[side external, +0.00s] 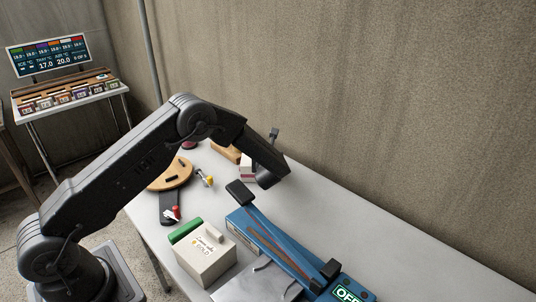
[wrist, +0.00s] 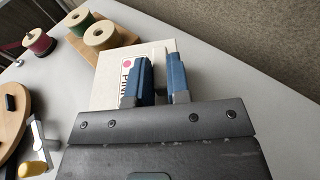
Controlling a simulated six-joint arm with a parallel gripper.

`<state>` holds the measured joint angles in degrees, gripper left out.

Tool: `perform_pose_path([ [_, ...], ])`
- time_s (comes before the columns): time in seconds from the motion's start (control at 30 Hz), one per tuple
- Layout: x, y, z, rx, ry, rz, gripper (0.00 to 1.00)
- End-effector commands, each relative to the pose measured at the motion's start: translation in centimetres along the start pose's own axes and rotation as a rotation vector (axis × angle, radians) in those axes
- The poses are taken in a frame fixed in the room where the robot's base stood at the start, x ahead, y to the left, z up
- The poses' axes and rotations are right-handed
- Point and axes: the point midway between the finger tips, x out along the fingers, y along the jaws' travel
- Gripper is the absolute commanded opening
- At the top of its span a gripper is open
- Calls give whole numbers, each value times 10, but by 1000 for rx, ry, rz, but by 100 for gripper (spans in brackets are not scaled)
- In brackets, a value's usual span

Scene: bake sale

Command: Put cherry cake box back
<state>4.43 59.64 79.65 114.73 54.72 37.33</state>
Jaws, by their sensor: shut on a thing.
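A white box with a pink dot and partly hidden lettering (wrist: 112,72) shows in the wrist view; I cannot read its full label. It also shows in the side view as a small white box with a pinkish band (side external: 246,169), partly behind my gripper. My gripper (wrist: 161,75) has its two blue fingers at the box's near side, shut on it, with its thin wall or edge between them. In the side view my gripper (side external: 268,180) points down at the far side of the table. A larger white box with handwriting and "SOLD" (side external: 203,258) stands at the front.
A blue sealer (side external: 272,245) with a lit "OFF" display lies right of the SOLD box, a silvery sheet before it. A wooden block with spools (wrist: 92,45), a round board (side external: 163,180) and small tools are to the left.

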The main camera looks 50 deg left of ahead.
Motion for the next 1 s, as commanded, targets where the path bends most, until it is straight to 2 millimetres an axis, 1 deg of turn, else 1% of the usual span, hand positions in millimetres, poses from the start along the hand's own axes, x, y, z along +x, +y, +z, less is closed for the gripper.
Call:
perform_pose_path([
  [0.17, 0, -1, 2, -2, -5, -1, 0],
  [0.3, 1, -1, -1, -1, -4, -1, 0],
  [0.33, 1, 0, -2, -1, -2, -1, 18],
  [0.6, 1, 0, -2, -1, -1, -1, 42],
  [0.9, -1, 0, 2, -1, -2, -1, 42],
  [1.0, -13, -1, 1, 1, 0, -4, 42],
])
